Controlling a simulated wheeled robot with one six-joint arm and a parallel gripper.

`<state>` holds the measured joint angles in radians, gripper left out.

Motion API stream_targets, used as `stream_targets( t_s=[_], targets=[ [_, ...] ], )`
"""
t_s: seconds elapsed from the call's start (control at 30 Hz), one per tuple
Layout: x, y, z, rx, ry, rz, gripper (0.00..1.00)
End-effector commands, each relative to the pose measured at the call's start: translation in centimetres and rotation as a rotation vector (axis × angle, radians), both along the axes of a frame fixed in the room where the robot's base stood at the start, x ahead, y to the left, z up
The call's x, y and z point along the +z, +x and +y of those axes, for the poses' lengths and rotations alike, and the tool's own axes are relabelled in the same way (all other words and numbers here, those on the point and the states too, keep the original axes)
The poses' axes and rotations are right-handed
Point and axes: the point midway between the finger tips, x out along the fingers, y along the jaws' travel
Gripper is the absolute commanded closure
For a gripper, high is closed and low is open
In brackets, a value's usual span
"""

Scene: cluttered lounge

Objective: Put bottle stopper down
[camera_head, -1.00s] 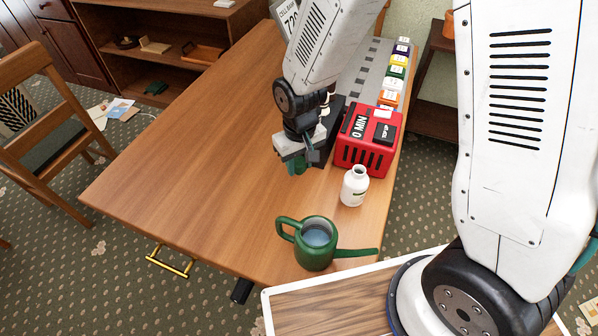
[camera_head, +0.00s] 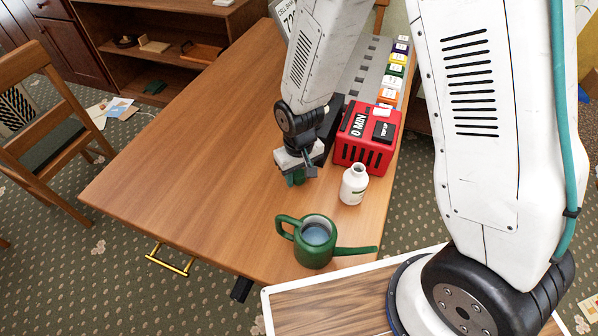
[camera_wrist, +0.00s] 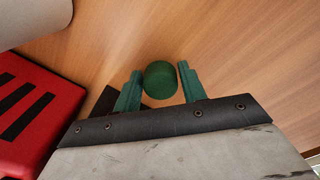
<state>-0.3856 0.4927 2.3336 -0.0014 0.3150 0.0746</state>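The bottle stopper (camera_wrist: 160,80) is a small dark green cylinder. In the wrist view it sits between the two teal fingertips of my gripper (camera_wrist: 160,76), which is shut on it. In the head view my gripper (camera_head: 296,179) is low over the wooden table (camera_head: 190,150), left of the red box, with green showing at its tips. I cannot tell whether the stopper touches the table. A white open-necked bottle (camera_head: 354,185) stands upright to the right of my gripper.
The red box (camera_head: 367,145) is close beside my gripper; it also shows in the wrist view (camera_wrist: 35,115). A green watering can (camera_head: 313,243) stands at the table's near edge. Several coloured blocks (camera_head: 393,75) line the right edge. The table's left and middle are clear.

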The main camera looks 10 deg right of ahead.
Motion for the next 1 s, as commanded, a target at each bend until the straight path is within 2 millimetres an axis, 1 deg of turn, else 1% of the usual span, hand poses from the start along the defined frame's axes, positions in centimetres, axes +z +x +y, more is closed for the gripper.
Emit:
stream_targets(
  t_s=[0.33,0.47,0.57,0.9,1.0],
  targets=[
    [0.1,0.0,0.0,0.000,0.000,0.000,0.44],
    [1.1,0.0,0.0,0.000,0.001,-0.002,0.44],
    [2.7,0.1,0.0,0.000,0.002,-0.005,0.44],
    [10.0,0.1,0.0,0.000,0.002,-0.005,0.44],
    [11.5,0.1,0.0,0.000,0.001,-0.004,0.44]
  ],
)
